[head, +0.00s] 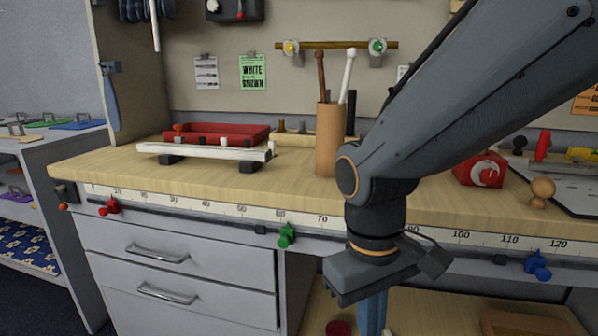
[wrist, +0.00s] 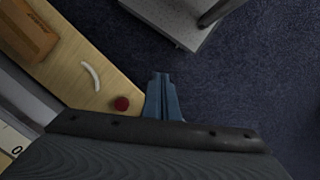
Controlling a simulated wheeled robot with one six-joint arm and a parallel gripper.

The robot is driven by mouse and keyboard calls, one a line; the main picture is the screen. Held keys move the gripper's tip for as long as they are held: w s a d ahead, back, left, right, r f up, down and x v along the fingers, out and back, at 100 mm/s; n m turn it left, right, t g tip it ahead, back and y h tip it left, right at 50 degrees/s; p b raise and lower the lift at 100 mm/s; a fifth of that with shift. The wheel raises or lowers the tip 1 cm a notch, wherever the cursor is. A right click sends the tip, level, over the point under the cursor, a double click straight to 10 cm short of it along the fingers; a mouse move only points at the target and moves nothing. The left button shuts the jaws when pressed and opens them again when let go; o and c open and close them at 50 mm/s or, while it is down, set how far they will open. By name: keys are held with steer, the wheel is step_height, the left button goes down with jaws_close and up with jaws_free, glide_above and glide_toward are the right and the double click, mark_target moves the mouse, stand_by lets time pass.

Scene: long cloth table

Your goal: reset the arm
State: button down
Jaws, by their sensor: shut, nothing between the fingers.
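My gripper (wrist: 161,78) points down in front of the workbench, with its two blue fingers together and nothing between them. In the head view its blue fingers (head: 371,316) are below the bench's front edge, and their tips are cut off by the bottom of the picture. My arm comes down from the upper right and bends at a joint in front of the bench top. It hides part of the bench and the ruler strip. In the wrist view a dark red round thing (wrist: 121,103) is on a wooden surface left of the fingers.
The wooden bench top (head: 110,172) carries a brown cylinder (head: 330,140) with sticks, a red tray (head: 222,132) and a red box (head: 480,170). A blue clamp (head: 538,265) and a green clamp (head: 287,235) stick out in front. The floor (wrist: 250,90) is open at right.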

steer(key=d+r+m+p, duration=0.4)
steer(key=d+r+p, duration=0.4)
steer(key=p, duration=1)
step_height(320, 180, up, 3)
steer(key=shift+s+d+r+m+t+y, duration=0.1)
steer(key=shift+s+d+m+t+y, duration=0.2)
steer(key=shift+d+m+y, duration=0.1)
